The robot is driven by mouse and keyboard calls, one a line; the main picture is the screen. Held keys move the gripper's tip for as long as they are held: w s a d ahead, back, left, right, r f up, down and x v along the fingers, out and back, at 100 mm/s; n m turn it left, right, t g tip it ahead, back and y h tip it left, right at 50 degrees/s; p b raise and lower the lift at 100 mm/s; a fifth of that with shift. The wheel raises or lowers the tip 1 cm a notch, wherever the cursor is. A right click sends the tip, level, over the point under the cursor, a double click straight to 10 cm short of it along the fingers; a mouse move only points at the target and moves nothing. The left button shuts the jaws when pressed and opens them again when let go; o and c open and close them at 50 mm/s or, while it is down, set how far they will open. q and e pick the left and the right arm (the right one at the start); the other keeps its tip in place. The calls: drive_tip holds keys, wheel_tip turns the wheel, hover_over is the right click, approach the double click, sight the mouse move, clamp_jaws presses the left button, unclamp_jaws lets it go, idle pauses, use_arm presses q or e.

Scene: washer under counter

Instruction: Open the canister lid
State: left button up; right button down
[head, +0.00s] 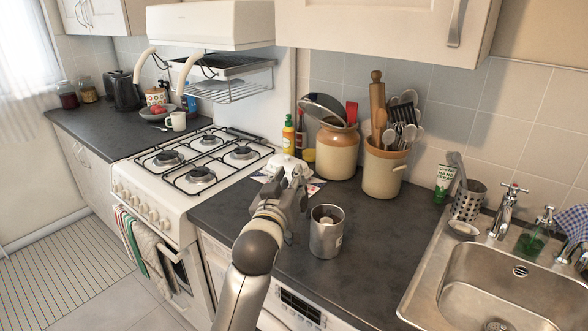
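A metal canister (326,238) stands upright on the dark counter. Its round top shows a pale knob-like part in the middle, and the lid looks seated on it. My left gripper (287,168) is above the counter, to the left of and beyond the canister, apart from it. Its fingers point away from the camera, so their gap is hard to make out. My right gripper is not in view.
The gas stove (205,165) is to the left. A tan crock (337,152) and a utensil crock (384,170) stand behind the canister. The steel sink (420,290) is at right. Dark counter (385,235) between canister and sink is clear.

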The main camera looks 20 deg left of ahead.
use_arm(q)
drive_tip(key=shift+w+a+p, duration=0.15)
drive_tip(key=shift+w+p, duration=0.15)
drive_tip(key=shift+w, duration=1.7)
drive_tip(key=shift+c, duration=0.3)
clamp_jaws()
